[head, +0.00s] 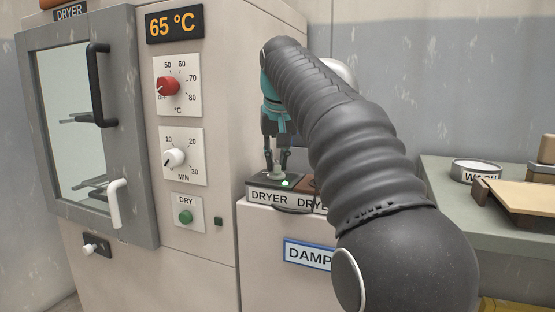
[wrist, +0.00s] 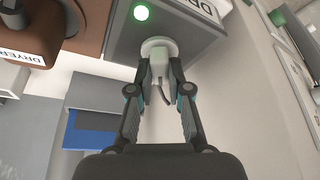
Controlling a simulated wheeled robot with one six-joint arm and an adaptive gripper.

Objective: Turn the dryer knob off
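A dark box labelled DRYER (head: 268,196) stands on a cream cabinet, with its small green light (head: 287,183) lit. A pale knob (wrist: 158,48) with a round base sits on this box beside the light, which also shows in the wrist view (wrist: 141,13). My gripper (head: 277,168) points down at the box. In the wrist view its two fingertips (wrist: 162,72) close on both sides of the knob's upright grip. They partly hide the knob, and its exact angle is hard to read.
The dryer cabinet stands left, with a 65 °C display (head: 175,24), a red temperature knob (head: 168,86) with its mark near OFF, and a white minute knob (head: 175,158). A brown block (wrist: 107,25) with another DRYER label adjoins the box. A bench (head: 450,205) is right.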

